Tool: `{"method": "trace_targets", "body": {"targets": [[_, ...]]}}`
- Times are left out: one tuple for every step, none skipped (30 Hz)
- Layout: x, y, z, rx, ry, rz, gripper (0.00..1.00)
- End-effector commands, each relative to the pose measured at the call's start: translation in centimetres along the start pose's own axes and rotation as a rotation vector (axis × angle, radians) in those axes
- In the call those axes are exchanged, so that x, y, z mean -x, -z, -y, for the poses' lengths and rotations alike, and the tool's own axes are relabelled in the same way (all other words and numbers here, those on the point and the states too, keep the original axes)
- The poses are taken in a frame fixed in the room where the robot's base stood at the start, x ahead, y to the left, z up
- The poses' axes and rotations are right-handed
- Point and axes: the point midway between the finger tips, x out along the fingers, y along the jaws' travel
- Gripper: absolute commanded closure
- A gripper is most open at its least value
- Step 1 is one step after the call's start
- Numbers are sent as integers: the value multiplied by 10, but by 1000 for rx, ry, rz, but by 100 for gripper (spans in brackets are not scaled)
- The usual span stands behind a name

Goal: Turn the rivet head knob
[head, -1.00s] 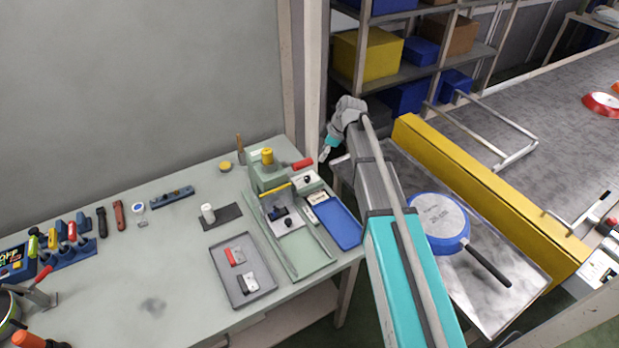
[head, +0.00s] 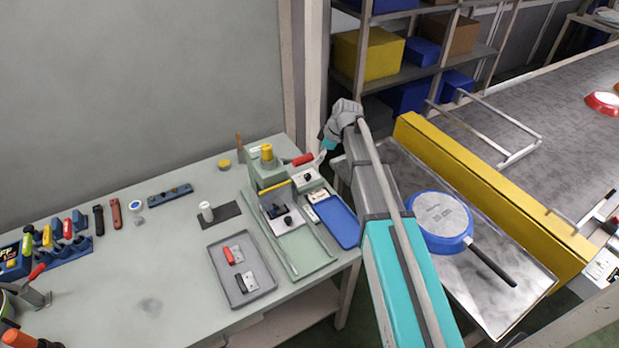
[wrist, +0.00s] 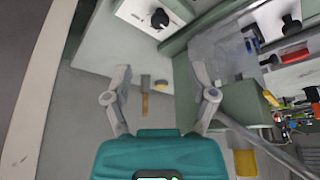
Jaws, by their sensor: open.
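The riveting press (head: 267,172) stands at the back right of the bench, green with a yellow cap. A white control box with a black knob (head: 307,177) sits beside it. In the wrist view a black knob (wrist: 160,18) stands on a white panel at the top, beyond my fingertips. My gripper (wrist: 162,80) is open and empty, its fingers spread apart. In the head view my gripper (head: 325,150) is behind and right of the control box, partly hidden by my wrist. It appears apart from the knob.
A red handle (head: 303,160) lies close to the fingers. A blue tray (head: 337,220) is in front of the box. A blue pan (head: 440,220) lies on the metal table to the right. A yellow conveyor guard (head: 480,180) and shelves (head: 360,60) stand behind.

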Motion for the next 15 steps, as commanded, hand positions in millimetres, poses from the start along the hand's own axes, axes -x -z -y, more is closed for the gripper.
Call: {"method": "trace_targets", "body": {"targets": [[-9, -1, 0, 1, 0, 0, 27], [-11, -1, 0, 1, 0, 0, 27], [-14, -1, 0, 1, 0, 0, 27], [-17, -2, 0, 1, 0, 0, 27], [-19, -2, 0, 0, 0, 0, 27], [-23, -2, 0, 0, 0, 0, 27], [-25, -2, 0, 0, 0, 0, 27], [-28, -2, 0, 0, 0, 0, 27], [-31, -2, 0, 0, 0, 0, 27], [-33, -2, -1, -1, -1, 0, 27], [-35, -2, -1, -1, -1, 0, 27], [-39, -3, -1, -2, -1, 0, 27], [-41, -3, -1, -2, -1, 0, 27], [-44, -3, -1, -2, -1, 0, 27], [-47, -3, -1, -2, -1, 0, 27]]}}
